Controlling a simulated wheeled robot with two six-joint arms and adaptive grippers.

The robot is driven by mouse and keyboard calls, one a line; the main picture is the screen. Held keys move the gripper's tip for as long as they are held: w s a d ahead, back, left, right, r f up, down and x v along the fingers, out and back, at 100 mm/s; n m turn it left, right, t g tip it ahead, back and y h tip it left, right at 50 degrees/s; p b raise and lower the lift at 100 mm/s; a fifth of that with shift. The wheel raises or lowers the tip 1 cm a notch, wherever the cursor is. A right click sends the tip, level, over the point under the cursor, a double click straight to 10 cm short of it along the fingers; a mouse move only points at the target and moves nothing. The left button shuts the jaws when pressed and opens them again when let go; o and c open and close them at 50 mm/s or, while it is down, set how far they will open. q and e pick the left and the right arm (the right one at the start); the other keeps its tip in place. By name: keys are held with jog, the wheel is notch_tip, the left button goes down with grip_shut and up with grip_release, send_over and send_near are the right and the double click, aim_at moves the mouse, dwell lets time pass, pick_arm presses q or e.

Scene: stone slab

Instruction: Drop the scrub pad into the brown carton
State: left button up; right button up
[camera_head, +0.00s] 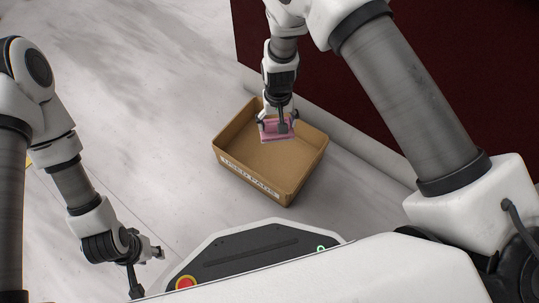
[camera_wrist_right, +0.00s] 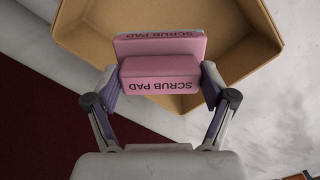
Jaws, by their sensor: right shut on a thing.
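The pink scrub pad (camera_head: 277,131) is held in my right gripper (camera_head: 278,122), over the far part of the open brown carton (camera_head: 300,172). In the right wrist view the pad (camera_wrist_right: 160,76) has a stepped shape with "SCRUB PAD" lettering, and the two fingers of the gripper (camera_wrist_right: 160,84) press on its sides. The carton (camera_wrist_right: 238,45) shows behind the pad there; the gap between them is hard to judge. No other thing shows inside the carton. My left gripper (camera_head: 148,272) is open and empty, low at the left, apart from the carton.
The carton stands on a pale stone slab (camera_head: 150,110), with a printed label on its near wall. A dark red surface (camera_head: 330,70) lies beyond a pale ledge at the upper right. A small yellow thing (camera_head: 28,160) shows at the left edge. The slab left of the carton is clear.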

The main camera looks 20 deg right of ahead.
jog(key=shift+f, duration=0.1)
jog(key=o, duration=0.9)
jog(key=shift+c, duration=0.2)
notch_tip(320, 180, up, 12)
